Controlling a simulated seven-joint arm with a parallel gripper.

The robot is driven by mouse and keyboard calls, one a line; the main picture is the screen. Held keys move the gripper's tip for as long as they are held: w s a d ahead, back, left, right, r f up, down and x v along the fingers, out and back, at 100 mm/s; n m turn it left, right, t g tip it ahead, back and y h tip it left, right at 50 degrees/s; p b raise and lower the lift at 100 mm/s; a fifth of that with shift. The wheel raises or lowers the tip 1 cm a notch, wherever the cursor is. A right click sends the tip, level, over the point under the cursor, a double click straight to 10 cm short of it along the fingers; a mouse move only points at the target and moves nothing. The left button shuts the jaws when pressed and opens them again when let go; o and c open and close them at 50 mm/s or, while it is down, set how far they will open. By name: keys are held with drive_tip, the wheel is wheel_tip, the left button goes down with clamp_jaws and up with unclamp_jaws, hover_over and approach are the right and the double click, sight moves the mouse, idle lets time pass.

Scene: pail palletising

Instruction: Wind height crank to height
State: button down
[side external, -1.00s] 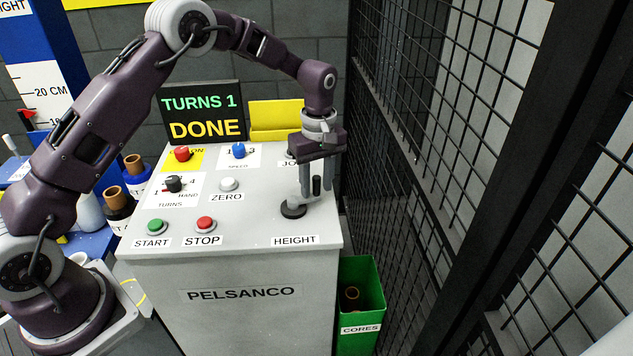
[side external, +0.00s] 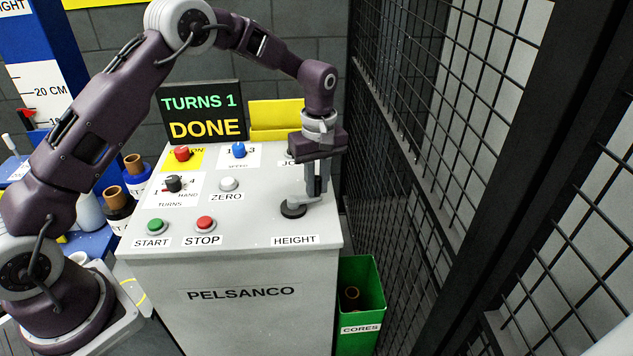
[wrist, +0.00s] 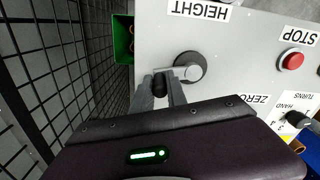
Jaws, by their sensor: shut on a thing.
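The height crank (side external: 293,210) has a round dark base on the panel top, behind the HEIGHT label, with a grey arm and an upright black handle. In the wrist view the crank's hub (wrist: 190,66) lies right of the handle (wrist: 160,84). My gripper (side external: 316,188) points down over the crank and is shut on the handle. In the wrist view its two fingers (wrist: 161,90) stand on either side of the handle. The height scale (side external: 40,90) at the far left shows a 20 CM mark, with a red pointer (side external: 26,114) below it.
The panel (side external: 240,270) also carries START (side external: 157,226) and STOP (side external: 205,223) buttons, a ZERO button (side external: 228,184) and knobs. A display (side external: 203,113) reads TURNS 1, DONE. A mesh fence (side external: 400,190) and a green CORES bin (side external: 361,300) stand close on the right.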

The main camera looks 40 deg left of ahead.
sight(303, 227)
drive_tip(key=shift+s+d+m, duration=0.45)
drive_tip(key=shift+d+m, duration=0.15)
drive_tip(key=shift+m, duration=0.6)
drive_tip(key=m, duration=0.1)
drive_tip(key=s+d+m, duration=0.1)
drive_tip(key=m, duration=0.1)
drive_tip(key=shift+s+m, duration=0.25)
drive_tip(key=shift+m, duration=0.05)
drive_tip(key=s+m, duration=0.1)
drive_tip(key=m, duration=0.2)
drive_tip(key=s+m, duration=0.1)
drive_tip(key=m, duration=0.1)
drive_tip(key=shift+s+d, duration=0.2)
drive_tip(key=shift+s, duration=0.1)
drive_tip(key=m, duration=0.1)
drive_tip(key=s+m, duration=0.1)
drive_tip(key=m, duration=0.1)
drive_tip(key=s+m, duration=0.1)
drive_tip(key=shift+a+m, duration=0.3)
drive_tip(key=shift+m, duration=0.1)
drive_tip(key=shift+s+a+m, duration=0.3)
drive_tip(key=shift+s+m, duration=0.1)
drive_tip(key=shift+m, duration=0.55)
drive_tip(key=shift+s+a+m, duration=0.25)
drive_tip(key=shift+s+m, duration=0.1)
drive_tip(key=shift+m, duration=0.6)
drive_tip(key=c, duration=1.3)
unclamp_jaws()
drive_tip(key=shift+c, duration=0.2)
